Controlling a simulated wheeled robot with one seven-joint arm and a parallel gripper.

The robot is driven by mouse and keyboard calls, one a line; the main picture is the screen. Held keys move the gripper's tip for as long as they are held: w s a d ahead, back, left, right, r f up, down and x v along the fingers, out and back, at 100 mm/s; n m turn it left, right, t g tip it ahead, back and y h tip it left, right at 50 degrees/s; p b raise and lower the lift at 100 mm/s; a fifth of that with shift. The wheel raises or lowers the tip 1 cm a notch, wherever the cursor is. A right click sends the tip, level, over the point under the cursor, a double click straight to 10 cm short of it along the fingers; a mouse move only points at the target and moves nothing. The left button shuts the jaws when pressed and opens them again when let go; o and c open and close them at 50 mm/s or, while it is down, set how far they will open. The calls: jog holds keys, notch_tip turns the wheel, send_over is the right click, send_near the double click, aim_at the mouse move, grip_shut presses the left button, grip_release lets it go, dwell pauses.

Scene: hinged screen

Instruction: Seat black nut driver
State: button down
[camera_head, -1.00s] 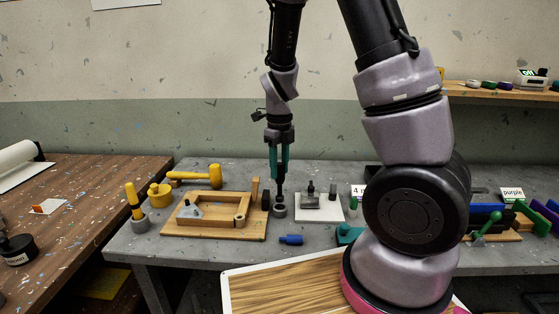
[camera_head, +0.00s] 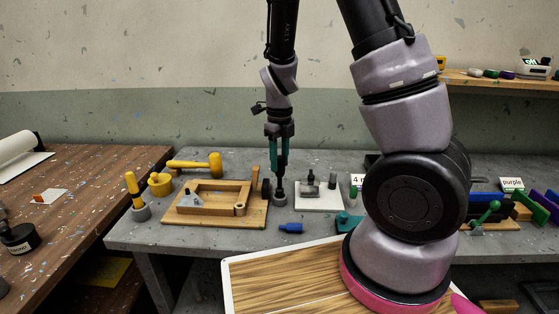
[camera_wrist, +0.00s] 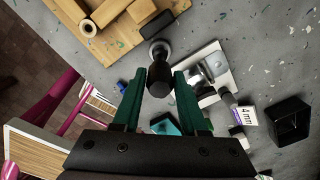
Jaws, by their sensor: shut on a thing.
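My gripper (camera_head: 278,172) has teal fingers and points straight down over the bench. It is shut on the black nut driver (camera_wrist: 160,83), which stands upright between the fingers. The driver's lower end is at a grey round holder (camera_head: 280,198); the holder also shows in the wrist view (camera_wrist: 159,49). The lower end overlaps the holder's mouth; how deep it sits I cannot tell. A yellow-handled driver (camera_head: 132,188) stands in a similar grey holder (camera_head: 141,213) at the left.
A wooden frame fixture (camera_head: 215,204) lies just left of the holder, with an upright wooden post (camera_head: 255,178). A white plate with dark pieces (camera_head: 318,200) is close on the right. A blue piece (camera_head: 290,228) lies in front. A yellow mallet (camera_head: 195,165) lies behind.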

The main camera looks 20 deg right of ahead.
aim_at(279, 169)
jog(key=shift+f, duration=0.2)
jog(key=shift+f, duration=1.45)
jog(key=shift+c, duration=1.8)
grip_release()
jog(key=shift+r, duration=0.1)
notch_tip(279, 169, up, 11)
jog(key=shift+f, duration=0.2)
